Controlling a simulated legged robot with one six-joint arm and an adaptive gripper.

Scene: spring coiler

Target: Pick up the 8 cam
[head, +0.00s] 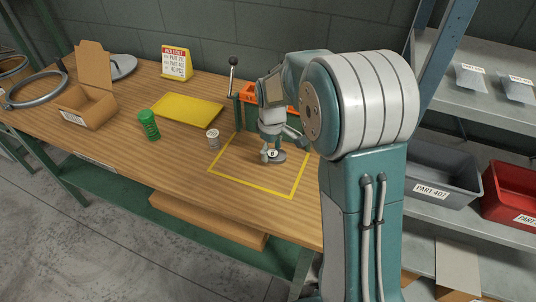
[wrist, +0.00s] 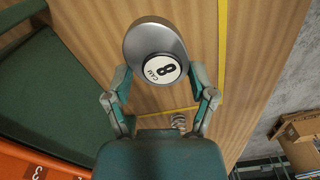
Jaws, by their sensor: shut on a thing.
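The 8 cam (wrist: 155,38) is a grey metal disc with a white round label reading "8 CAM". In the wrist view it sits at the fingertips of my gripper (wrist: 160,78), which is shut on it. In the head view the cam (head: 278,158) shows low under my gripper (head: 271,150), inside the yellow outline on the bench. I cannot tell whether the cam touches the wood.
A green machine with a black-knobbed lever (head: 233,62) and an orange rack (head: 250,93) stand just behind my gripper. Shelves with bins stand right.

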